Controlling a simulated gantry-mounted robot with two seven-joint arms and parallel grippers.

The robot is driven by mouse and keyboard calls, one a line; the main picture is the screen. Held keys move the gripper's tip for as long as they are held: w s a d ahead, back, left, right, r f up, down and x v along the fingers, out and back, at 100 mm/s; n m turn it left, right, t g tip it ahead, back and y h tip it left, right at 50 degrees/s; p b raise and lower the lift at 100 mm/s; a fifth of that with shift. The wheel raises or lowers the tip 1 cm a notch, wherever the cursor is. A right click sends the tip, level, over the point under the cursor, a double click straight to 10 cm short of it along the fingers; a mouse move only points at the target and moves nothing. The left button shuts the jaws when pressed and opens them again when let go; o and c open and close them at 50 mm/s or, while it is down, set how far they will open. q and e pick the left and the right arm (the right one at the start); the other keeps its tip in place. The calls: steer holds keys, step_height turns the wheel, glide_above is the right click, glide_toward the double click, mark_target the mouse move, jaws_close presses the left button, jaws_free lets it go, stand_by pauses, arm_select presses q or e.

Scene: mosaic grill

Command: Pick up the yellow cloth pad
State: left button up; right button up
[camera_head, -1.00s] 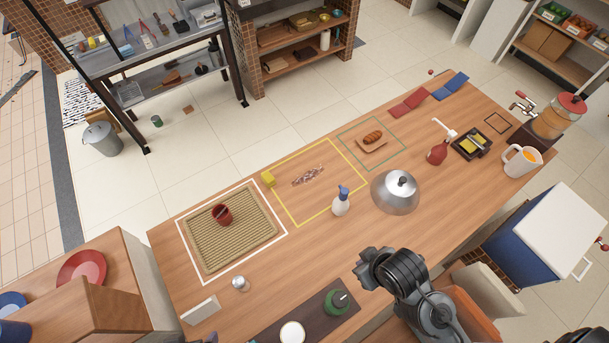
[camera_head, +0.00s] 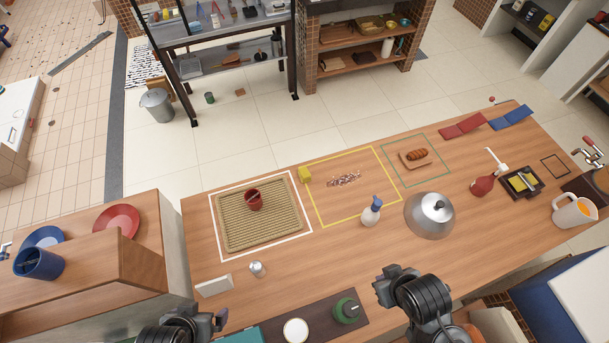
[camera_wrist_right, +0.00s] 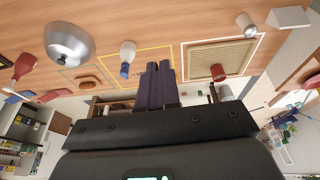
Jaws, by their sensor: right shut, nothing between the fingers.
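My right gripper (camera_head: 385,288) is over the near side of the table, well apart from the pad. In the right wrist view its dark fingers (camera_wrist_right: 158,82) are together with nothing between them. My left gripper (camera_head: 218,321) is at the bottom edge of the head view, far from the pad. Its fingers are too unclear to read.
Brown scraps (camera_head: 343,179) lie inside the yellow outline. A ribbed mat (camera_head: 235,236) with a red cup (camera_head: 254,200) lies left of the pad.

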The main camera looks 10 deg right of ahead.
steer(key=o, duration=1.8)
steer(key=shift+c, duration=0.2)
